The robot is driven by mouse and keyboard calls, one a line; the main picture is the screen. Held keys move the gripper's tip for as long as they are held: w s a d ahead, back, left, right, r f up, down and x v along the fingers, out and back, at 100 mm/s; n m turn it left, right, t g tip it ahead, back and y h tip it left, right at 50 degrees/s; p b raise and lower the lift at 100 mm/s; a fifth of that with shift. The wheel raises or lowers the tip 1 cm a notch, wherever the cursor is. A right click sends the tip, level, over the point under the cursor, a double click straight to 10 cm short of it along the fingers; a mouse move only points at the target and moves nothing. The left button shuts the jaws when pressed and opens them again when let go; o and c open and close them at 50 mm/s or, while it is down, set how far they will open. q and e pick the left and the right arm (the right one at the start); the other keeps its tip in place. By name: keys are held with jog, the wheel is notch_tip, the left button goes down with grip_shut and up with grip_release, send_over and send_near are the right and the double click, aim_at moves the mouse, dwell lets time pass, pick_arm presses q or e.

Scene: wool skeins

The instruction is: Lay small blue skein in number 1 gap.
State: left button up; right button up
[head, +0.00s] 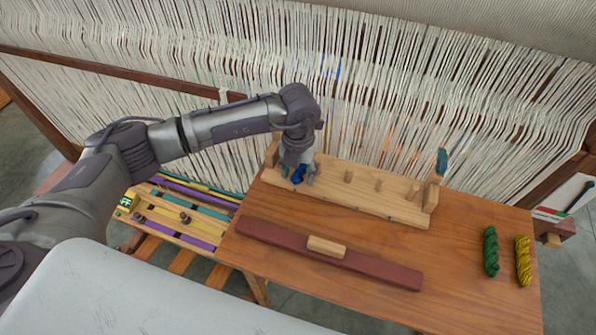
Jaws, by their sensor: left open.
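A small blue skein (299,175) is at the left end of a light wooden rack with short upright pegs (395,207). My left gripper (298,178) points down over that end of the rack. Its fingers are open, one on each side of the blue skein. The gripper partly hides the skein, and I cannot tell whether the fingers touch it. The skein appears to be down among the pegs at the leftmost gap. No gap numbers are readable. My right gripper is not in view.
A dark red bar (380,277) with a small wooden block (326,247) lies across the table (460,270) in front of the rack. Green (491,251) and yellow (523,261) skeins lie at the right. Loom threads (400,90) hang close behind the rack.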

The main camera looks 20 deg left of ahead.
pick_arm(q)
jog(key=shift+r, duration=0.35)
notch_tip(320, 180, up, 12)
jog(key=b, duration=0.3)
jog(key=shift+f, duration=0.25)
